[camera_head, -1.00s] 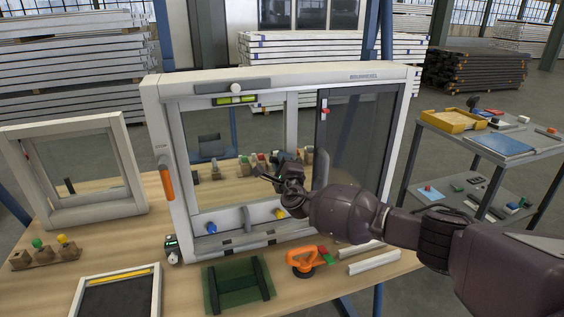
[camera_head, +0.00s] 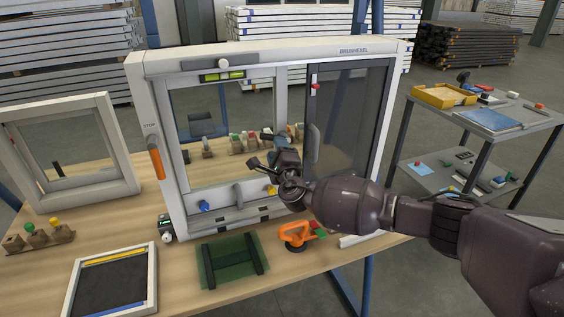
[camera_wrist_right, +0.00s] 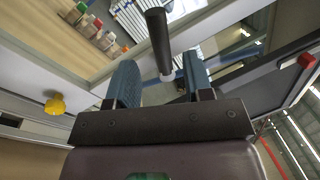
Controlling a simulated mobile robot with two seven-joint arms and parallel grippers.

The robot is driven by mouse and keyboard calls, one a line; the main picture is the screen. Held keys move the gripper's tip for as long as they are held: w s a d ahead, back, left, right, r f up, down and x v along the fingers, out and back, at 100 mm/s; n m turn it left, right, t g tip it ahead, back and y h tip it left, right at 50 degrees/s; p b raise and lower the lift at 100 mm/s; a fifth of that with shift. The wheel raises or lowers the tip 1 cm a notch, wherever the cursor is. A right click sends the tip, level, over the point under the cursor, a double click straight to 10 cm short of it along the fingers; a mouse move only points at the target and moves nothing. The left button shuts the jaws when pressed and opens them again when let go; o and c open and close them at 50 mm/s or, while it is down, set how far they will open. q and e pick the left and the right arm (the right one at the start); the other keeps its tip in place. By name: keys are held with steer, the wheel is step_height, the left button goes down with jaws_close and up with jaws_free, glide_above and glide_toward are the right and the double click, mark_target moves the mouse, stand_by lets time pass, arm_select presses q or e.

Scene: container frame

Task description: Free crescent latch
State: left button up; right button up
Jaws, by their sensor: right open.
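The white window frame (camera_head: 162,110) stands upright on the bench, with a clear left pane and a darker right panel (camera_head: 350,120). My right gripper (camera_head: 268,163) is in front of the middle upright, near its lower half. In the wrist view its two blue-grey fingers (camera_wrist_right: 158,82) are apart. A dark rod-like lever (camera_wrist_right: 158,40), which looks like the crescent latch's handle, shows between and beyond the fingertips; I cannot tell whether they touch it. The latch body is mostly hidden by the gripper. My left gripper is not in view.
A blue knob (camera_head: 204,206) and a yellow knob (camera_head: 272,190) sit on the lower rail. A smaller frame (camera_head: 118,150) stands left; a cart (camera_head: 540,120) stands right.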

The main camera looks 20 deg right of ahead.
steer(key=s, duration=0.2)
steer(key=s+f, duration=0.1)
steer(key=s, duration=0.2)
steer(key=shift+s+a, duration=0.1)
steer(key=shift+s, duration=0.05)
stand_by(0.3)
